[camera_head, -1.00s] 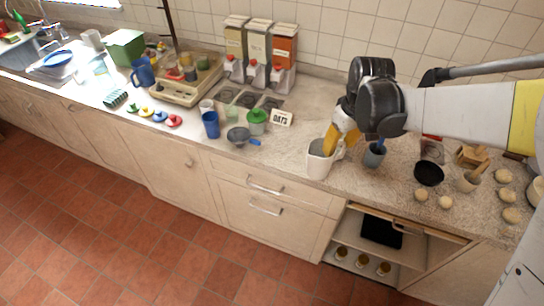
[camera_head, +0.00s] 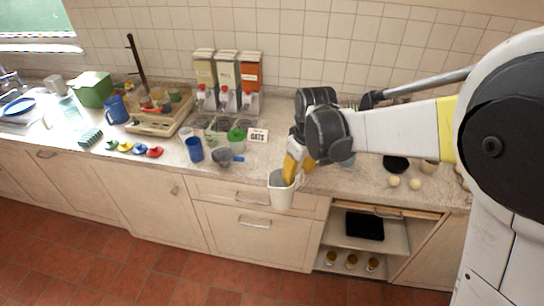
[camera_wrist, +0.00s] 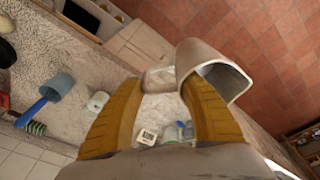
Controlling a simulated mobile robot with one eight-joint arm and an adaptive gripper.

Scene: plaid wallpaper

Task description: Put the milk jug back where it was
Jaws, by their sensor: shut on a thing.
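The white milk jug (camera_head: 281,194) hangs upright from my gripper (camera_head: 289,172), at the counter's front edge, with its lower part in front of the drawer fronts. In the wrist view the jug (camera_wrist: 222,62) shows its open mouth and pale wall, with red floor tiles behind it. The yellow fingers of my gripper (camera_wrist: 163,88) are closed at the jug's handle side. The exact grip on the handle is partly hidden by the fingers in the head view.
On the counter (camera_head: 255,172), left of the jug, stand a grey scoop (camera_head: 222,158), a blue cup (camera_head: 195,150), a green-lidded jar (camera_head: 237,141) and an OATS card (camera_head: 258,135). Dispensers (camera_head: 228,85) stand behind. A black bowl (camera_head: 396,163) lies right. An open cabinet (camera_head: 390,240) is below.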

